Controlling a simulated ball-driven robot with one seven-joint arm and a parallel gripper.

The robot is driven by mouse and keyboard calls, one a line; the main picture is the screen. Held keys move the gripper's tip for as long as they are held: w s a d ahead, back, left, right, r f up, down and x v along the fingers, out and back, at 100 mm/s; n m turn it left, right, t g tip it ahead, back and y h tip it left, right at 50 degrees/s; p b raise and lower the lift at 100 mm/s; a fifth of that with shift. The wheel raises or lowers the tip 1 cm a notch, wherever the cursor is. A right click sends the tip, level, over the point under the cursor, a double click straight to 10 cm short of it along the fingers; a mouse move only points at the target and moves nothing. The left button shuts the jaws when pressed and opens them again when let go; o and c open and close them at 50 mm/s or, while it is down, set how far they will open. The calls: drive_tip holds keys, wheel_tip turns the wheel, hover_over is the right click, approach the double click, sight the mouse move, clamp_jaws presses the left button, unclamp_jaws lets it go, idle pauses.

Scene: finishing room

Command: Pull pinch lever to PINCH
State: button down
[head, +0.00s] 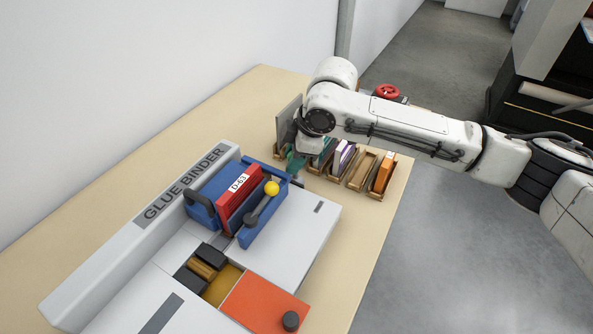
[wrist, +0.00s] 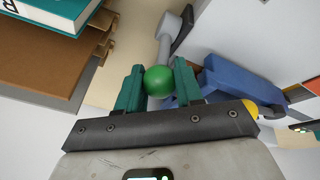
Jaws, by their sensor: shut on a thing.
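My gripper (head: 293,160) is beside the right back side of the glue binder (head: 185,185), partly hidden by its own wrist in the head view. In the wrist view, my gripper's teal fingers (wrist: 158,84) are closed on a green ball knob (wrist: 160,80) at the end of a grey lever (wrist: 168,35). The green knob is hidden in the head view. A second lever with a yellow ball knob (head: 271,188) stands at the blue clamp (head: 255,225); this knob also shows in the wrist view (wrist: 251,109). I cannot read a PINCH mark.
A red labelled book (head: 238,195) sits in the blue clamp. Wooden holders with books, including an orange one (head: 384,172), stand right of my gripper. An orange plate (head: 258,300) with a black knob lies in front. A red handwheel (head: 387,91) is behind my arm.

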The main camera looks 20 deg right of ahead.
drive_tip(key=shift+s+d+f+t+y+b, duration=0.1)
drive_tip(key=shift+s+d+t+y+b, duration=0.25)
drive_tip(key=shift+s+t+y+b, duration=0.5)
drive_tip(key=shift+s+d+f+t+y+b, duration=0.2)
drive_tip(key=shift+d+t+y+b, duration=0.15)
drive_tip(key=shift+t+b, duration=0.6)
drive_tip(key=shift+s+d+f+t+y+b, duration=0.1)
drive_tip(key=shift+s+d+t+y+b, duration=0.4)
drive_tip(key=shift+b, duration=0.8)
drive_tip(key=shift+s+a+r, duration=0.1)
drive_tip(key=c, duration=1.1)
unclamp_jaws()
drive_tip(key=v, duration=1)
drive_tip(key=shift+s+d+r, duration=0.2)
